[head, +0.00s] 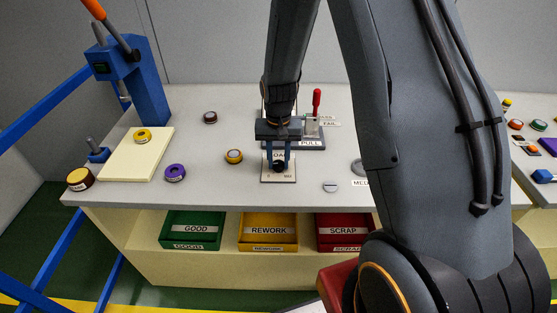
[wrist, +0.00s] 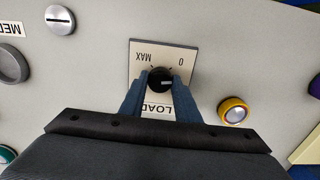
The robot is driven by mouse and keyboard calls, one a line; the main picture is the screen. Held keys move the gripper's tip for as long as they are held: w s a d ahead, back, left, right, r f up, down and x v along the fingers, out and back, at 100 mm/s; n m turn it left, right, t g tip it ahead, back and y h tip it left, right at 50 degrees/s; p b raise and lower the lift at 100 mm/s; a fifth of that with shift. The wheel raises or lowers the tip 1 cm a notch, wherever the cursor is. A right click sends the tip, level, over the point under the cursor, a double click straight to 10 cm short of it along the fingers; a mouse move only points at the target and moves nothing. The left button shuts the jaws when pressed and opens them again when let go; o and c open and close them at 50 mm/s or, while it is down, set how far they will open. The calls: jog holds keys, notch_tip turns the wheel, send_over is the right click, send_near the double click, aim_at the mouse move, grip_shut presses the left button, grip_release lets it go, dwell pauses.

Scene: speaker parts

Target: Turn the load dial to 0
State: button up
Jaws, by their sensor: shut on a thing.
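The load dial is a small black round knob (wrist: 160,80) on a pale plate (wrist: 175,57) marked LOAD, MAX and 0; the wrist view shows it upside down. The knob has a pale pointer mark, whose exact setting I cannot tell. In the head view the dial (head: 279,167) sits near the front edge of the bench, partly hidden by my gripper. My gripper (wrist: 160,88) points down at the plate, its two blue fingers shut on the knob from either side. The gripper (head: 278,158) also shows in the head view.
A yellow-ringed part (head: 234,156) lies left of the dial and a silver slotted disc (head: 330,186) right of it. Behind is a red-handled lever (head: 316,100) by the PULL plate. Green, yellow and red bins (head: 268,232) stand below. A blue press (head: 140,80) stands at left.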

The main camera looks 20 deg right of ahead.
aim_at(279, 163)
jog(key=n, duration=0.7)
dwell(0.6)
jog(key=o, duration=1)
jog(key=shift+o, duration=0.2)
jog(key=shift+r+b, duration=0.85)
jog(key=shift+r, duration=3.1)
